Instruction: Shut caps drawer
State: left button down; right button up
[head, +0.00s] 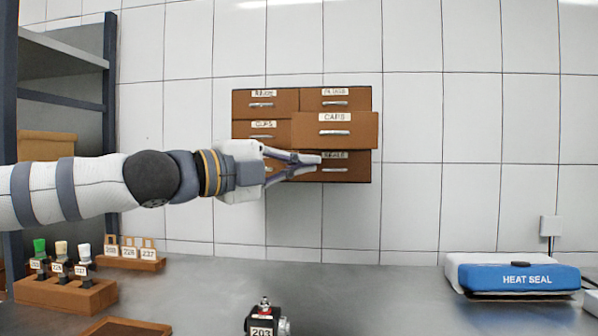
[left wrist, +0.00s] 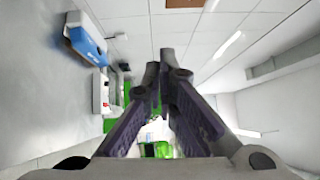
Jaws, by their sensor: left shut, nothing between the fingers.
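The caps drawer (head: 335,131) is in the wall cabinet (head: 371,98), right column, middle row. Its brown front bears a "CAPS" label and a silver handle. It looks larger than its neighbours and stands out from the cabinet, so it is partly open. My left gripper (head: 318,159) comes in from the left, its fingers together and empty. The fingertips are just below the caps drawer's front, before the lower right drawer (head: 345,172); I cannot tell whether they touch anything. The left wrist view shows the same fingers (left wrist: 165,58) closed. My right gripper is not seen.
The other drawers look flush; my gripper covers much of the lower left one. On the bench below are a heat sealer (head: 515,277) at right, bottle racks (head: 65,292) at left and a pump part (head: 264,318) at front. The wall right of the cabinet is clear.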

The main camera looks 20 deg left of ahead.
aim_at(335, 133)
pick_arm(q)
jog(key=w+d+r+t+b, duration=0.1)
jog(key=w+r, duration=0.4)
jog(key=w, duration=0.7)
jog(key=shift+w+b, duration=0.15)
jog(key=shift+b, duration=0.15)
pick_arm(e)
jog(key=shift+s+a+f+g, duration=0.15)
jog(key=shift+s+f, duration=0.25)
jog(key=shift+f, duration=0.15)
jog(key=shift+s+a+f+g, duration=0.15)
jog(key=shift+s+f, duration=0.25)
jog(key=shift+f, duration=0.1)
pick_arm(q)
jog(key=shift+d, duration=0.1)
